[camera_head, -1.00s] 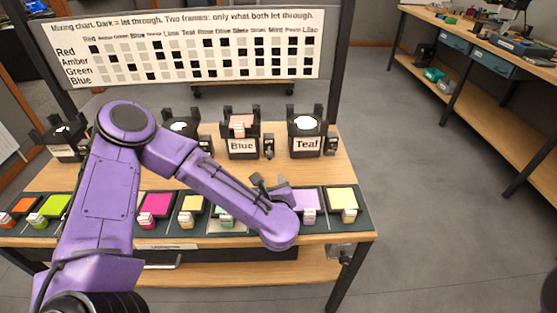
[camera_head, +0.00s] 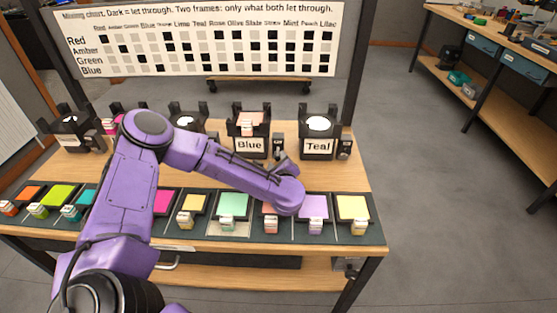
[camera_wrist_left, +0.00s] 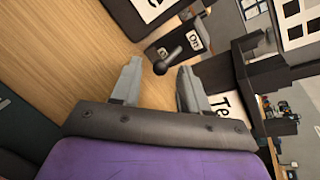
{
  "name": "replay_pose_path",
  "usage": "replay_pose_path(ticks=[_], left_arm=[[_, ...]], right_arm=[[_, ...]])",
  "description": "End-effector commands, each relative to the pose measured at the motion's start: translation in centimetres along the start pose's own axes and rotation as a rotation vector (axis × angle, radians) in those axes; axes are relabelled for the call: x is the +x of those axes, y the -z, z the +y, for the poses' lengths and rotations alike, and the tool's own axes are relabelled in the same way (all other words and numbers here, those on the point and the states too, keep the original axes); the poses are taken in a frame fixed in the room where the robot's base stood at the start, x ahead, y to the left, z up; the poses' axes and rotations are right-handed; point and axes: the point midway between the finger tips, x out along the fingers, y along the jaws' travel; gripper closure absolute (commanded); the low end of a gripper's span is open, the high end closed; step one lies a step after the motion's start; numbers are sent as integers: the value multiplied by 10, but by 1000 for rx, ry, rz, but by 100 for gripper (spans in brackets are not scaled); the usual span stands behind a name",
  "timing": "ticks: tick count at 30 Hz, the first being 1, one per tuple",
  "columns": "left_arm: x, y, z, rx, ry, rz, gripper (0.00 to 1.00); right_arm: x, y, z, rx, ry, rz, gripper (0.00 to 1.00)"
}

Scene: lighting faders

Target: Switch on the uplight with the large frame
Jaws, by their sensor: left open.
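The Blue uplight (camera_head: 248,144), a black box with a white label, holds a peach frame (camera_head: 247,124) on top. Its switch (camera_head: 279,142) stands at its right side. Another uplight, mostly behind my arm, shows a pink frame (camera_head: 116,120). The Teal uplight (camera_head: 318,146) has a bare white disc on top. My left gripper (camera_head: 280,160) is open in front of the switch beside Blue. In the left wrist view its fingers (camera_wrist_left: 157,78) are apart, with the dark switch lever (camera_wrist_left: 168,62) just beyond and between the tips; contact is unclear. My right gripper is out of view.
A row of coloured frames with white handles lies in the dark tray (camera_head: 330,236) along the table's front. More uplights (camera_head: 70,132) stand at the left. A mixing chart (camera_head: 200,45) stands behind. A workbench (camera_head: 500,70) is at the far right.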

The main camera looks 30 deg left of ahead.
Motion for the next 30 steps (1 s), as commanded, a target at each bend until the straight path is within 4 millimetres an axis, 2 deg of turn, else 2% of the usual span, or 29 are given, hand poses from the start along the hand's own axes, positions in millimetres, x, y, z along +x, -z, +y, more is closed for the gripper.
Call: replay_pose_path(ticks=[3, 10, 11, 12, 15, 30], left_arm=[[9, 1, 0, 2, 1, 1, 56], [10, 1, 0, 2, 1, 2, 56], [10, 1, 0, 2, 1, 1, 59], [10, 1, 0, 2, 1, 1, 72], [10, 1, 0, 2, 1, 1, 100], [7, -5, -3, 14, -71, 70, 100]], right_arm=[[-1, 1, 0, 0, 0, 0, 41], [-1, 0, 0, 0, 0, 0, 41], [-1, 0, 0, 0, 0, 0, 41], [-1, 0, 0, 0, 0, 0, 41], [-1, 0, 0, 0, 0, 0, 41], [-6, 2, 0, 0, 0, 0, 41]])
